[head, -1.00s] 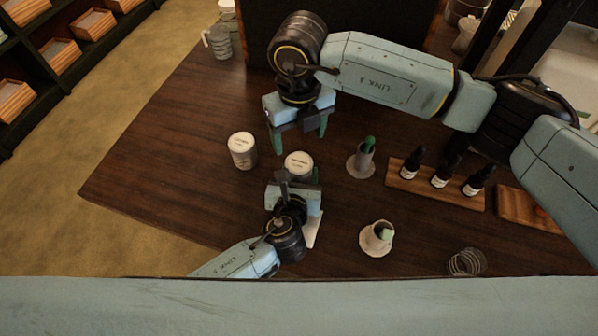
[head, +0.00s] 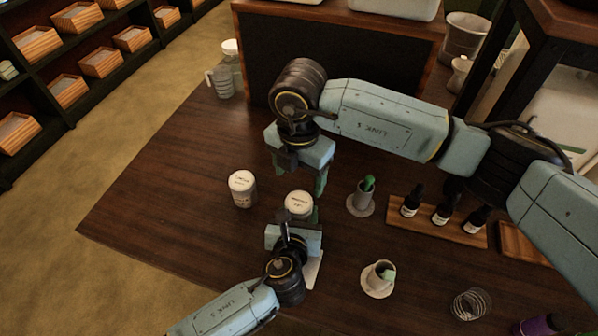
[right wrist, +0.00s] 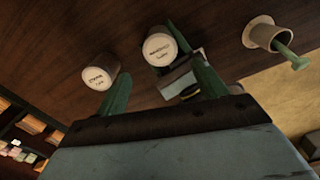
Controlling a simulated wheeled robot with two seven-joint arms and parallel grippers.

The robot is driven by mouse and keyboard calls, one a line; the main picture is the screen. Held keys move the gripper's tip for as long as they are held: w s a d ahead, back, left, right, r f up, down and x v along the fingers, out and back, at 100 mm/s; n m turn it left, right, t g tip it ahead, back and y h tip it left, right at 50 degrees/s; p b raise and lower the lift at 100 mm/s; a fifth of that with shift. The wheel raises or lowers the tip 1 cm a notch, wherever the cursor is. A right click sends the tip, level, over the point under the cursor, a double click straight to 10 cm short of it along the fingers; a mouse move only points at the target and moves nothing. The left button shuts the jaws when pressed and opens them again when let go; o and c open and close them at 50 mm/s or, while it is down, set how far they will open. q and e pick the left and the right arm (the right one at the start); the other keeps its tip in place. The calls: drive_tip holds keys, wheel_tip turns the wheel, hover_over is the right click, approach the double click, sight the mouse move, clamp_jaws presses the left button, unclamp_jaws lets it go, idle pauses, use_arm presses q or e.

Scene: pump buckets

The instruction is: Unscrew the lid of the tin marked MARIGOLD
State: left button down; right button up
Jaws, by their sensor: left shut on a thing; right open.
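The tin with a white lid that appears to read MARIGOLD (head: 299,203) stands upright on the dark wooden table; its lid also shows in the right wrist view (right wrist: 160,49). My left gripper (head: 302,217) is shut on this tin's body from the near side. My right gripper (head: 300,178) is open and empty, pointing down just beyond the tin in the head view. In the right wrist view its green fingers (right wrist: 150,50) spread toward the lid, apart from it as far as I can tell. A similar white-lidded tin (head: 242,188) stands to the left; its label is too small to read.
Further right are a wooden rack (head: 437,224) of dark dropper bottles and a wire coil (head: 469,304). A jug (head: 221,82) is at the back left. The table's left part is clear.

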sight(299, 202)
drive_tip(key=shift+m, duration=0.6)
drive_tip(key=shift+f, duration=4)
